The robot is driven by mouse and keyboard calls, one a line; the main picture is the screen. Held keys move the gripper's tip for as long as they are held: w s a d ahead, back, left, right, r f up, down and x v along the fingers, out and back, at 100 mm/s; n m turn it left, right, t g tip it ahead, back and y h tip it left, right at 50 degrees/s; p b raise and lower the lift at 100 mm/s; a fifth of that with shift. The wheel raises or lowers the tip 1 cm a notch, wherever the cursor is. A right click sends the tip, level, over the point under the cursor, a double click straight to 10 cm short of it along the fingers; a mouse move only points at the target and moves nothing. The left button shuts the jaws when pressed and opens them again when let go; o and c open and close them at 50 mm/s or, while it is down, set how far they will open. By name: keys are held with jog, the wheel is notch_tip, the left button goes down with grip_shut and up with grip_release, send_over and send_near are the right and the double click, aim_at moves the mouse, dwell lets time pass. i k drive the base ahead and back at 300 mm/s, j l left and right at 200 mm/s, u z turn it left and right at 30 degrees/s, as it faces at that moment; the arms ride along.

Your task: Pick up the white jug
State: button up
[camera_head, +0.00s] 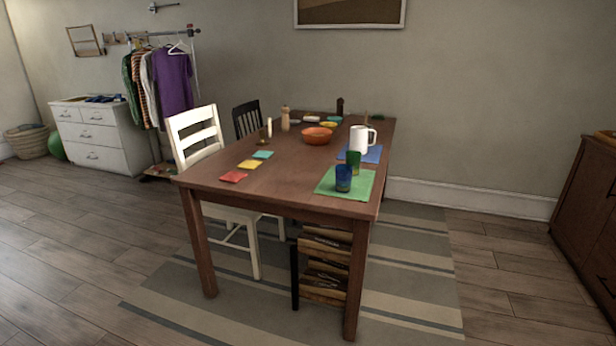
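The white jug (359,139) stands upright on the wooden table (215,170), toward its right side, with its handle on the right. It is on or beside a blue mat (374,155). A green cup (353,161) stands just in front of it and overlaps its lower part in the picture. A blue glass (343,178) stands nearer, on a green mat (328,184). My gripper is not in view.
An orange bowl (317,135) sits left of the jug. A white chair (196,137) stands at the table's left side. Bare floor (100,240) lies left of the table. A dark wood cabinet (588,205) is at the right edge.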

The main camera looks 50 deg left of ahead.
aim_at(359, 133)
jog(key=u, duration=2)
